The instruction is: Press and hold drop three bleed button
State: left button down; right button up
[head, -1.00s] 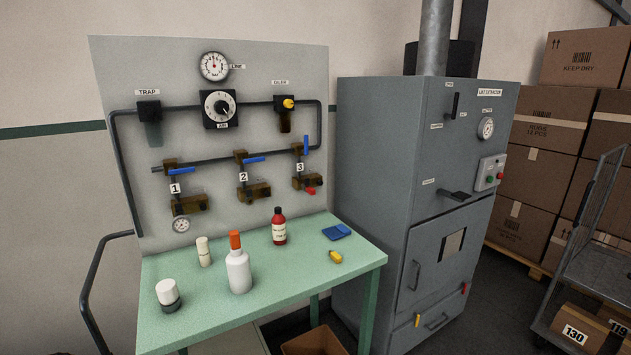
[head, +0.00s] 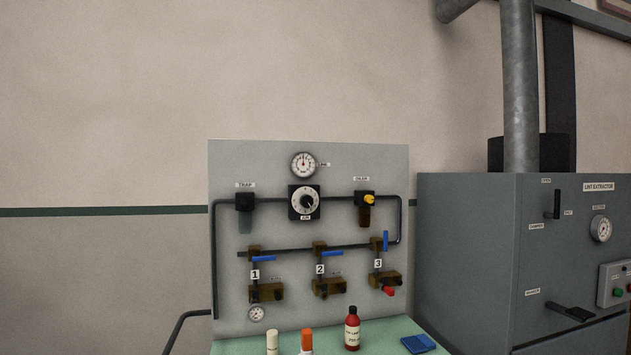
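The grey air panel (head: 230,170) stands at the back of the green table in the head view. Drop three carries the label 3 (head: 378,264) at the panel's lower right. Its blue valve handle (head: 386,241) stands upright, while the blue handles of drop one (head: 264,259) and drop two (head: 332,254) lie level. Below the 3 is a brass block (head: 380,279) with a dark knob at its right end and a red part (head: 389,291) at its lower front. I cannot tell which of these is the bleed button. Neither gripper is in view.
The green table (head: 240,347) holds a red bottle (head: 352,328), an orange-capped bottle (head: 307,340), a cream tube (head: 272,342) and a blue pad (head: 418,344). A grey lint extractor (head: 470,240) stands close on the right. Bare wall lies left.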

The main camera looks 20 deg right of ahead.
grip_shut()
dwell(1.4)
